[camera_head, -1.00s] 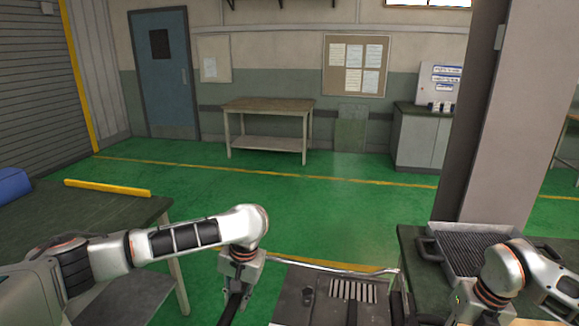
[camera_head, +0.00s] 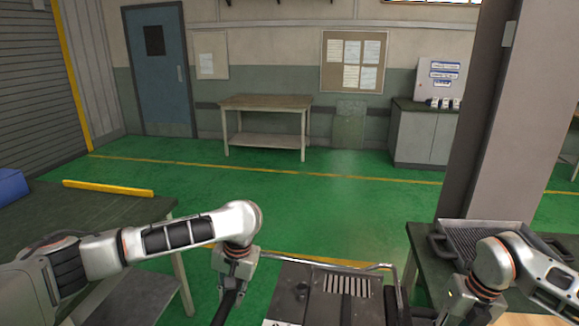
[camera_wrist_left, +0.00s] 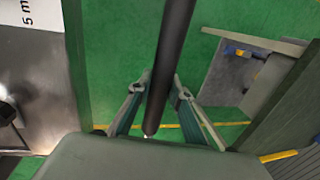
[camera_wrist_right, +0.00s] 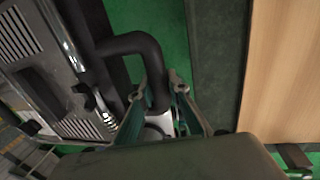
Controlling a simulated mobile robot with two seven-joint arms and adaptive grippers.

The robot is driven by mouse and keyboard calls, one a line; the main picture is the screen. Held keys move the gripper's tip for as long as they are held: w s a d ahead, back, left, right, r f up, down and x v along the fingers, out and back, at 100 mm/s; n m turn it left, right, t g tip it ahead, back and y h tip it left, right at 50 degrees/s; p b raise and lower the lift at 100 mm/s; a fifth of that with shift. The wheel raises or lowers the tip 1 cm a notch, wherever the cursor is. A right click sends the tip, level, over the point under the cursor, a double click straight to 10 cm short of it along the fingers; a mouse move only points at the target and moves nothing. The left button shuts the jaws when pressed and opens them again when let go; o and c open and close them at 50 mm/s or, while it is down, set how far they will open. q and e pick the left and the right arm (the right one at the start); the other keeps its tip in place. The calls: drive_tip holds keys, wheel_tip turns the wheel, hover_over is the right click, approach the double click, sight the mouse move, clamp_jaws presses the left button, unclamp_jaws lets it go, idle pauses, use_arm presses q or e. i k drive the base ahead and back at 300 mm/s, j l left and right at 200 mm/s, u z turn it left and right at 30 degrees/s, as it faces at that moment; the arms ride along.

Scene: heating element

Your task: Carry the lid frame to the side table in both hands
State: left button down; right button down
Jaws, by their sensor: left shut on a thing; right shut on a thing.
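The lid frame (camera_head: 318,300) is a grey metal plate with a row of slots and a bright rail, low in the head view. My left gripper (camera_head: 231,290) is shut on its black bar handle, which runs between the fingers in the left wrist view (camera_wrist_left: 170,70). My right gripper (camera_head: 455,310) is shut on the bent black handle at the other side, seen in the right wrist view (camera_wrist_right: 137,45). The frame hangs over the floor between two tables. The dark green-topped table at left (camera_head: 110,215) is partly behind my left arm. Which one is the side table is not marked.
The left table bears a yellow bar (camera_head: 108,188) and a blue object (camera_head: 10,187). A ribbed pan (camera_head: 485,240) sits on the right bench (camera_head: 425,245), by a pillar (camera_head: 500,130). A wooden table (camera_head: 265,104) stands at the back wall. Green floor ahead is clear.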

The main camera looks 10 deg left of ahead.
sight(39, 238)
drive_tip(key=i+j, duration=0.1)
drive_tip(key=j, duration=3)
